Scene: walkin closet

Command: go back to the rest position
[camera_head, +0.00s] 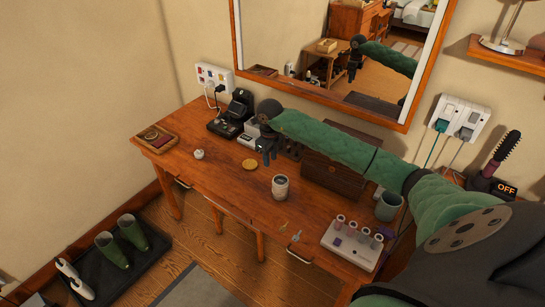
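My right arm, in a green sleeve, reaches in from the lower right and stretches over the wooden desk (230,188). My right gripper (267,155) is small and dark and points down above the back part of the desk. Its fingers are too small and dark to tell whether they are open or shut. I see nothing clearly held in it. My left gripper is not in view.
Below the gripper are a round tan disc (249,164) and a patterned cup (280,187). A wooden chest (335,178) stands behind my arm. A vial rack (352,243) and grey mug (388,206) are at the right. A mirror (320,50) hangs behind.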

